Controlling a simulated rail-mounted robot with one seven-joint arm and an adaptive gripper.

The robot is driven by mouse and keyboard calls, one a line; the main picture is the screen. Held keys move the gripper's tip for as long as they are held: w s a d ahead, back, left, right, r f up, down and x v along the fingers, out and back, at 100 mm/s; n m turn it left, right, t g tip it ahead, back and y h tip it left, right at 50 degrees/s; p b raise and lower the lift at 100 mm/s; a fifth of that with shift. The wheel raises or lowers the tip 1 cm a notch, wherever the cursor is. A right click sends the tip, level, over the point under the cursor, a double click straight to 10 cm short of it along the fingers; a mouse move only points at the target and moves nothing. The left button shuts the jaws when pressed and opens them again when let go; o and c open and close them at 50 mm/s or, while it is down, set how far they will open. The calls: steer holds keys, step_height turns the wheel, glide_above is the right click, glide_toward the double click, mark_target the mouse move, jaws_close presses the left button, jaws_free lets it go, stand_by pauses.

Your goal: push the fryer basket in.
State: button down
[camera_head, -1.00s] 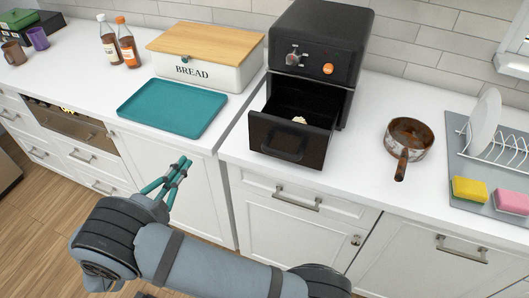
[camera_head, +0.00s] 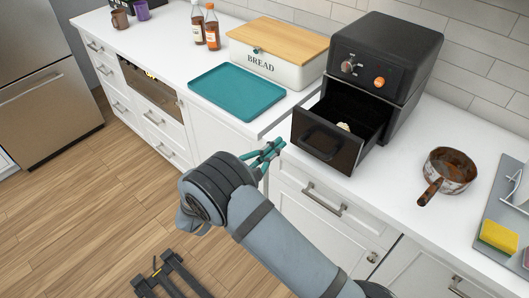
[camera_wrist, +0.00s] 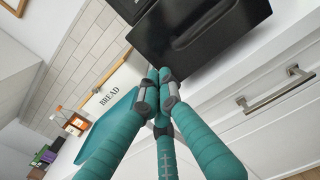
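The black air fryer (camera_head: 400,50) stands on the counter with its fryer basket (camera_head: 325,143) pulled out at the front. A small pale piece of food (camera_head: 343,127) lies inside the basket. The basket's dark front and handle also show in the wrist view (camera_wrist: 200,35). My gripper (camera_head: 280,146) has teal fingers and is just left of the basket front, near the counter's front edge. In the wrist view the fingertips (camera_wrist: 158,75) are drawn together with nothing between them. They appear close to the basket front's lower left corner; I cannot tell if they touch it.
A teal tray (camera_head: 237,92) and a bread box (camera_head: 275,63) are left of the fryer. A rusty saucepan (camera_head: 447,173) stands to its right, handle toward the counter edge. A drawer handle (camera_head: 324,200) sticks out below the basket.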

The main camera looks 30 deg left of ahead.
mark_target(295, 129)
steer(key=w, duration=0.2)
steer(key=w+p, duration=0.1)
steer(key=w+d, duration=0.1)
steer(key=w, duration=0.1)
steer(key=shift+w, duration=0.35)
steer(key=shift+f, duration=0.1)
